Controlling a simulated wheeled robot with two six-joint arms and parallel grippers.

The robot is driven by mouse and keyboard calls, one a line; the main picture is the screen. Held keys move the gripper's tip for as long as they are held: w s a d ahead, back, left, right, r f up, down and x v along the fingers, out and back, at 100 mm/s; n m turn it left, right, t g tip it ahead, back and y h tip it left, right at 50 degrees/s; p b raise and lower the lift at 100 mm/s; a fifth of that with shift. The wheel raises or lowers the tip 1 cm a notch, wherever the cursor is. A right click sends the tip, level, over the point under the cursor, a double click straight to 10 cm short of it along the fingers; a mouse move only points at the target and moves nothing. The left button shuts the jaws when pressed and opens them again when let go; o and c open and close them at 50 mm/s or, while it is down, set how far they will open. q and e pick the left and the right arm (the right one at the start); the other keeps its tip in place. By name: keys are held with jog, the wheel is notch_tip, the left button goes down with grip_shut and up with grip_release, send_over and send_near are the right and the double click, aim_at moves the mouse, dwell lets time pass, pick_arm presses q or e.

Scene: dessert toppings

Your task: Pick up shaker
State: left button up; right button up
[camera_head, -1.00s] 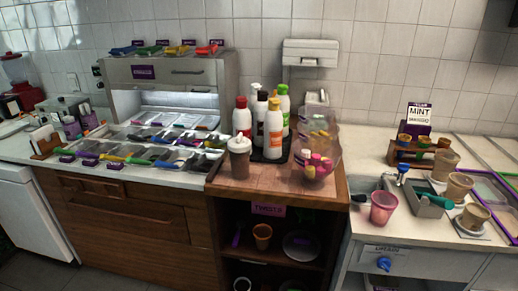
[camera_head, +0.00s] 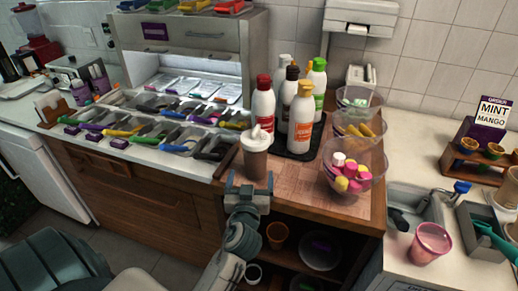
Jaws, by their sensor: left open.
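The shaker (camera_head: 256,164) is a brown cup with a white spouted lid. It stands upright near the front edge of the wooden counter. My left gripper (camera_head: 248,187) is open and empty, just in front of and below the shaker, at the counter's front edge. It overlaps the picture just under the shaker's base, and I cannot tell whether it touches the counter. The shaker is not between the fingers. My right gripper is out of view.
Several sauce bottles (camera_head: 301,117) stand on a black tray behind the shaker. Tiered clear bowls (camera_head: 354,166) with colourful toppings stand to its right. Topping bins with scoops (camera_head: 183,133) lie to the left. A pink cup (camera_head: 430,243) stands on the right counter.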

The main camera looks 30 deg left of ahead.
aim_at(255, 169)
pick_arm(q)
jog(key=shift+w+a+r, duration=0.25)
jog(key=shift+w+a, duration=0.05)
jog(key=shift+w, duration=0.25)
jog(key=shift+w+a+p, duration=0.1)
jog(key=shift+w+p, duration=0.2)
jog(key=shift+w, duration=0.1)
jog(key=p+x, duration=0.1)
jog(key=x, duration=0.1)
jog(key=p+x, duration=0.1)
jog(key=x, duration=0.1)
jog(key=shift+w, duration=0.35)
jog(key=shift+w+f, duration=0.15)
jog(key=shift+w, duration=0.25)
jog(key=c, duration=1)
jog(key=shift+c, duration=1.4)
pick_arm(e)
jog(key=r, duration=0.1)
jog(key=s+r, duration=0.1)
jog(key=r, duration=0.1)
pick_arm(q)
jog(key=shift+p, duration=0.3)
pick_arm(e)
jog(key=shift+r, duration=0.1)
